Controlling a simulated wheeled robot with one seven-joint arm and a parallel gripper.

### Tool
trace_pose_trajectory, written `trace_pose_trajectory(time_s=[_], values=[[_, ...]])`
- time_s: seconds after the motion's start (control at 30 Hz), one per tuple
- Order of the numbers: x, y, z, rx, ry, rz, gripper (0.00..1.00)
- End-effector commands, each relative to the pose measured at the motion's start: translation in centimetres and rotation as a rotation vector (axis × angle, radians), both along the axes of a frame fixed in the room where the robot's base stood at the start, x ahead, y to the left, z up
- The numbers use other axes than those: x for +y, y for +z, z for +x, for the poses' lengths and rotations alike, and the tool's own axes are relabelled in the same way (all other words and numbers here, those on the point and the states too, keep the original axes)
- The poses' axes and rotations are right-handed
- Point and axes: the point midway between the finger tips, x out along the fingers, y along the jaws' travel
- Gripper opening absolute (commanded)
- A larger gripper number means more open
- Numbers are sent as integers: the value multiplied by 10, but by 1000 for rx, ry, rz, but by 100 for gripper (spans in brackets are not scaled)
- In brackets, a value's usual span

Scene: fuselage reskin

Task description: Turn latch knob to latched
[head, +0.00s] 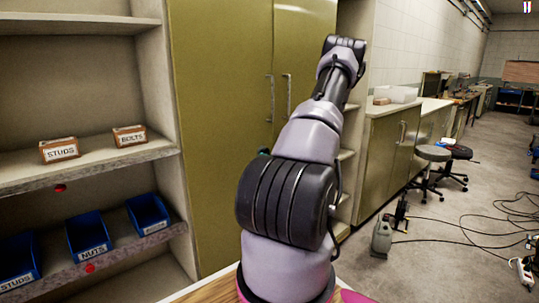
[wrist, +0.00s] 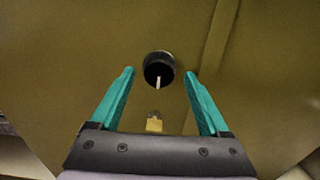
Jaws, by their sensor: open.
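The latch knob (wrist: 159,70) is a round black knob with a white pointer line, on the olive cabinet front in the wrist view. The line runs nearly straight up and down in the picture. A small brass-coloured piece (wrist: 154,124) sits just below the knob. My gripper (wrist: 159,73) has two teal fingers spread apart, one on each side of the knob, with gaps between them and it. Nothing is held. In the head view my arm stands before the olive cabinet (head: 222,100) and hides the knob; only a bit of teal shows beside the arm.
Open shelves (head: 90,160) on the left hold a STUDS box (head: 59,150), a BOLTS box (head: 129,136) and several blue bins (head: 88,235). A counter (head: 392,107), stools (head: 434,154) and floor cables (head: 455,222) are on the right.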

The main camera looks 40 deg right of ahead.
Motion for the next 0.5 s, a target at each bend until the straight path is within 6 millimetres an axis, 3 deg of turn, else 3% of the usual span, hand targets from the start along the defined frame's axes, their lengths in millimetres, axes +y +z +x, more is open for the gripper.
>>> trace_pose_trajectory(time_s=[0.13, 0.43, 0.5], values=[[1, 0, 10, 0, 0, 1, 80], [1, 0, 12, 1, 0, 1, 80], [1, 0, 12, 0, 0, 1, 53]])
